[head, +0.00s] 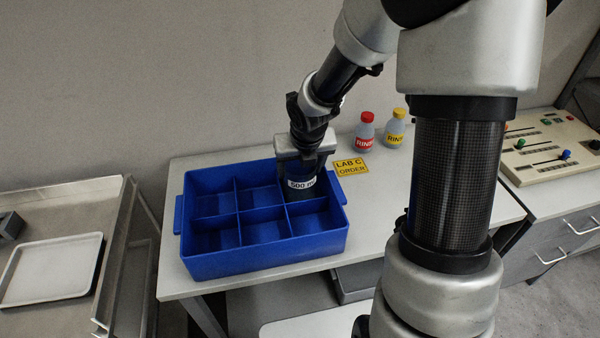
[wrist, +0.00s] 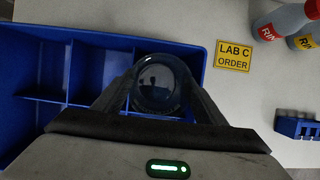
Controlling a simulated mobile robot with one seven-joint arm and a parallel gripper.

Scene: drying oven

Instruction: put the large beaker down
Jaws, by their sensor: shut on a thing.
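The large beaker (head: 301,184) is dark and glassy, with a white label reading "500 m". It stands about upright at the back right compartment of the blue divided crate (head: 265,259). My gripper (head: 303,165) is above the crate and shut on the beaker from its upper part. In the wrist view the beaker's round mouth (wrist: 157,85) sits between the two fingers, over the right end of the crate (wrist: 180,47). The beaker's lower part is hard to make out, so I cannot tell whether it touches the compartment floor.
The crate's other compartments look empty. A yellow "LAB C ORDER" sign (head: 351,167) lies just right of the crate. A red-capped bottle (head: 365,132) and a yellow-capped bottle (head: 395,129) stand behind it. A cart with a white tray (head: 52,268) is at the left.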

